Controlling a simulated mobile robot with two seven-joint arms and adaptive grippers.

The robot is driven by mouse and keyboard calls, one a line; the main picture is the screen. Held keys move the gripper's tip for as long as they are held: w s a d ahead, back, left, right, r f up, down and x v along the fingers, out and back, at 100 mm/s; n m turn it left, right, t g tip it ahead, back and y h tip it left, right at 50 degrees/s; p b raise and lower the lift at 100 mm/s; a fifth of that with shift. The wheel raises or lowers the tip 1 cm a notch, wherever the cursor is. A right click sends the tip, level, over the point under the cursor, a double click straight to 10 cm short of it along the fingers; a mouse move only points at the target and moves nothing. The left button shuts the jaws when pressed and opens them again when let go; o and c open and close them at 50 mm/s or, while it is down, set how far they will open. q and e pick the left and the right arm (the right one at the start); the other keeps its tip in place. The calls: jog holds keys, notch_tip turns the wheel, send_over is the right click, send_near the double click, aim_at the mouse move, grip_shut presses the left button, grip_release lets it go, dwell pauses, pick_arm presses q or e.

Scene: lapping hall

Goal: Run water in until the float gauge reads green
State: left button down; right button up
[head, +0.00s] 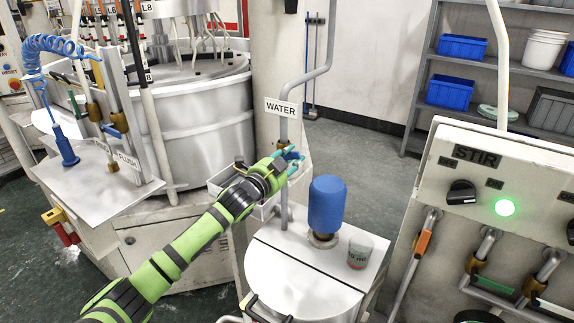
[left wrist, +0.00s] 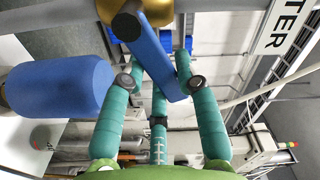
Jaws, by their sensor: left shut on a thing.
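My left gripper (head: 291,163), green with teal fingers, is at the valve on the grey water pipe (head: 284,127), just below the WATER sign (head: 288,107). In the left wrist view its fingers are shut on the blue valve lever (left wrist: 157,55), which runs out from a brass valve body (left wrist: 152,10). The pipe comes down to the white-topped tank (head: 285,268). Water flow cannot be seen. I cannot make out a float gauge in either view. My right gripper is not in view.
The STIR panel (head: 478,155) with a lit green lamp (head: 504,207) is at the right. A large round machine (head: 200,120) stands behind my left arm. Grey floor (head: 365,165) lies open behind the tank.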

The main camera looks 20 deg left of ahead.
pick_arm(q)
jog(key=shift+a+r+n, duration=0.1)
jog(key=shift+r+n, duration=0.25)
jog(key=shift+n, duration=0.25)
jog(key=c, duration=0.9)
grip_release()
jog(key=shift+w, duration=0.1)
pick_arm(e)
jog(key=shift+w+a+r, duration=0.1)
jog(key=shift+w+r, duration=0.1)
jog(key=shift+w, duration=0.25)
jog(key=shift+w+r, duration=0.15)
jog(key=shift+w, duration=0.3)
pick_arm(q)
jog(key=shift+f, duration=0.1)
jog(key=shift+s, duration=0.6)
jog(key=s, duration=0.3)
jog(key=s+a, duration=0.1)
jog(key=s, duration=0.6)
jog(key=shift+s+a, duration=0.35)
jog(key=shift+s, duration=0.05)
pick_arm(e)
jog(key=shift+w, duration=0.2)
